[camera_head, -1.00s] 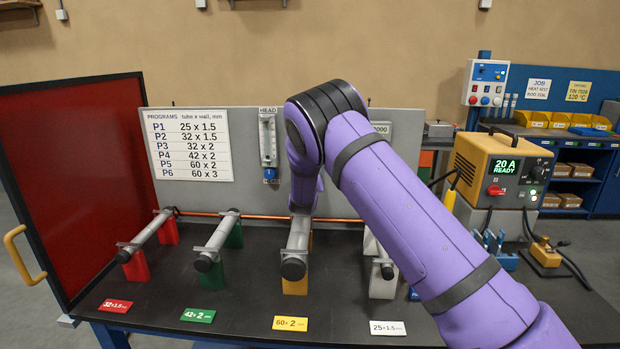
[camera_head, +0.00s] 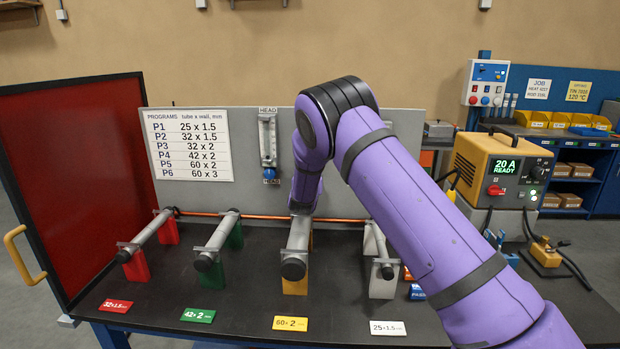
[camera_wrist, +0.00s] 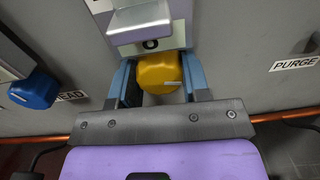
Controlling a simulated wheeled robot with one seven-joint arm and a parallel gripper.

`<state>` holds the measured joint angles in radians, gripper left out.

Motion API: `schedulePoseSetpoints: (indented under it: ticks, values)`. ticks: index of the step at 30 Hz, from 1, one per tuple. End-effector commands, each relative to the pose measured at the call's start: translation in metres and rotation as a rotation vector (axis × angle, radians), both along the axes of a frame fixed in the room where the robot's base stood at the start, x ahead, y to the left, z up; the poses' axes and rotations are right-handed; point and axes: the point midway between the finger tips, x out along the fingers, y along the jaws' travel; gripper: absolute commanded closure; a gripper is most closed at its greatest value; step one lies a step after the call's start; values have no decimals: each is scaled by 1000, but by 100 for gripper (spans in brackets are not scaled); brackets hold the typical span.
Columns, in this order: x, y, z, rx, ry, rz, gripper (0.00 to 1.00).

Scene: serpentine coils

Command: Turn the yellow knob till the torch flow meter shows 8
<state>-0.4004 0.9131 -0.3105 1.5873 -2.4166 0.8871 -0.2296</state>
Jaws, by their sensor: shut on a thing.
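The yellow knob (camera_wrist: 158,73) is in the wrist view, below a grey meter body (camera_wrist: 145,22) on the grey panel. My gripper (camera_wrist: 158,85) has its two blue fingers on either side of the knob and is shut on it. A pale line marks the knob's face, toward the right. The meter's scale and reading cannot be read in any view. In the head view my purple arm hides the knob, the torch flow meter and the gripper.
A second meter with a blue knob (camera_wrist: 35,90), labelled HEAD, is left of my gripper; it also shows in the head view (camera_head: 268,145). A PURGE label (camera_wrist: 294,64) is on the right. Tubes on coloured blocks, such as the yellow block (camera_head: 295,286), stand on the dark bench below.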

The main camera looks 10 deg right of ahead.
Motion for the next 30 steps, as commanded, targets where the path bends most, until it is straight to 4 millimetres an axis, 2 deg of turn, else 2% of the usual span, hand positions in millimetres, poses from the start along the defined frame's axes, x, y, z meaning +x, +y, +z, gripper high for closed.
schedulePoseSetpoints:
  ticks: [6,7,9,10,20,23,30]
  values:
    - [0,0,0,-1,0,-1,81]
    - [0,0,0,-1,0,-1,50]
    - [0,0,0,-1,0,-1,34]
    - [0,0,0,-1,0,-1,32]
    - [-3,2,0,-1,1,0,32]
    - [-13,6,1,0,2,1,32]
    - [-54,21,1,0,2,1,32]
